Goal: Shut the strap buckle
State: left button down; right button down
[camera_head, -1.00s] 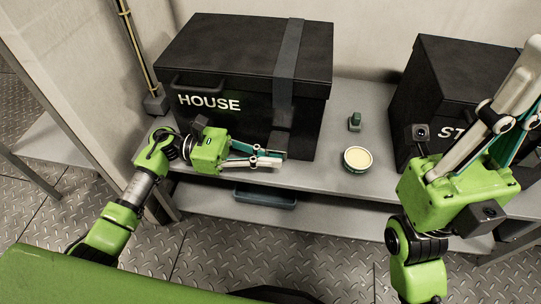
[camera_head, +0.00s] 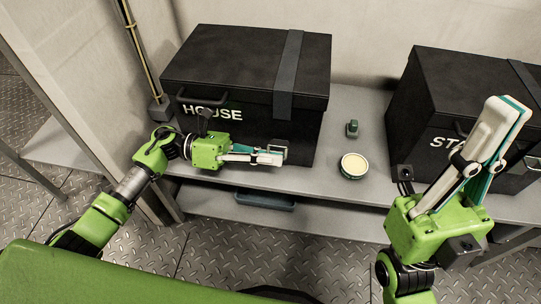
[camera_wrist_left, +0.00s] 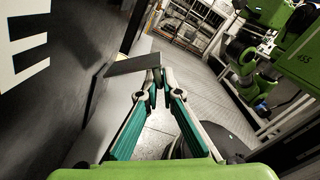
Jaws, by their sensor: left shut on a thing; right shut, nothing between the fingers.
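The black HOUSE box (camera_head: 215,72) stands on the grey shelf at the left. A dark grey strap (camera_head: 289,70) runs over its lid and down the front. My left gripper (camera_head: 276,155) is low in front of the box. It is shut on the strap buckle (camera_head: 283,147), a small grey piece at its fingertips. In the left wrist view the buckle shows as a flat grey plate (camera_wrist_left: 133,64) sticking out leftward from the fingertips. Whether it touches the box front is unclear. My right gripper (camera_head: 509,108) is shut and empty, pointing up in front of the second box.
A second black box (camera_head: 440,90) with partly hidden lettering stands at the right. A small green object (camera_head: 352,128) and a round tin with a cream top (camera_head: 354,165) sit on the shelf (camera_head: 340,105) between the boxes. A blue-grey tray (camera_head: 265,200) lies on the lower shelf.

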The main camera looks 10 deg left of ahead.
pick_arm(q)
jog(key=shift+r, duration=0.2)
jog(key=c, duration=2.2)
grip_release()
jog(key=shift+c, duration=0.2)
jog(key=shift+a+f, duration=0.1)
jog(key=a, duration=1.2)
